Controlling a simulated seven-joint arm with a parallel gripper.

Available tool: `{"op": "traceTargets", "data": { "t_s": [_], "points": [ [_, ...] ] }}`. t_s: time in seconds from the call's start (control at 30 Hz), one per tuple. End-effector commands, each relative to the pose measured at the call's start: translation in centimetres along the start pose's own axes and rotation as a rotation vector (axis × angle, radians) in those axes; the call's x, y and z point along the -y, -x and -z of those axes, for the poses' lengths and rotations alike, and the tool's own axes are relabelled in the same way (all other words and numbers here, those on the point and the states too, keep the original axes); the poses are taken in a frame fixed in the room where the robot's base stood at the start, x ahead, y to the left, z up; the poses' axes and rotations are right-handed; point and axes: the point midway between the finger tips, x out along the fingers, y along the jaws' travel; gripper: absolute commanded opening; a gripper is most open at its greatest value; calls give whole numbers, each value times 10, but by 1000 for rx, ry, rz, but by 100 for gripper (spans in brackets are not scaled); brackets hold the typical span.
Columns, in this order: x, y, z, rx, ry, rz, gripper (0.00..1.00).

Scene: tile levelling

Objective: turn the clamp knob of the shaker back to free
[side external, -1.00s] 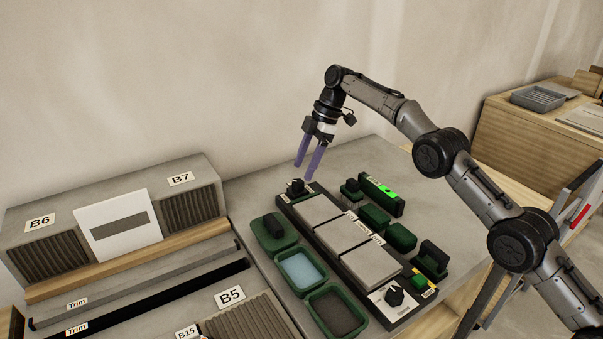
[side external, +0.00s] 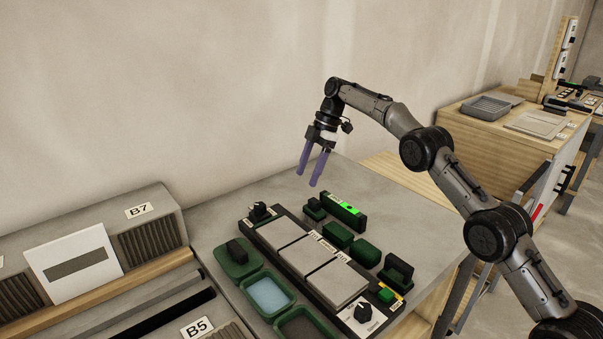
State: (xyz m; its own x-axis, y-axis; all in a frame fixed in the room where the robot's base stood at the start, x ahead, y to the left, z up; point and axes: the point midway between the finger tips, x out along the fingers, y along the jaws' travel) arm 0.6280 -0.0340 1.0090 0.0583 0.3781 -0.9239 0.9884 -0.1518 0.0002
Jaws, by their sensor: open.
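The shaker (side external: 277,257) is a long black base carrying several pale grey tiles (side external: 337,282) in a row. A black knob (side external: 260,210) stands at its far left end. Another black knob (side external: 363,312) sits on a white dial plate at its near right end. I cannot read the labels, so which one is the clamp knob, and its setting, cannot be told. My gripper (side external: 308,178) is open and empty, its purple fingers pointing down. It hangs above the bench, up and right of the far knob and apart from it.
Green trays, one with pale blue content (side external: 268,292), lie left of the shaker. Green blocks (side external: 365,252), a black box with a lit green display (side external: 344,211) and a black-handled holder (side external: 397,271) stand on its right.

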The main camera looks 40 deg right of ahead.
Motion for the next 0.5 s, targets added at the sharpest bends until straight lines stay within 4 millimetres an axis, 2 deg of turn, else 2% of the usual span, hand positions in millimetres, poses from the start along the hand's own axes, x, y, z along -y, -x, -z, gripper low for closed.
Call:
{"op": "traceTargets", "data": {
  "t_s": [0.33, 0.43, 0.5],
  "points": [
    [0, 0, 0, 0, -41, -2, 69],
    [-5, -1, -2, 8, -164, -21, 69],
    [-9, -4, -9, 26, -305, -40, 69]
  ]
}}
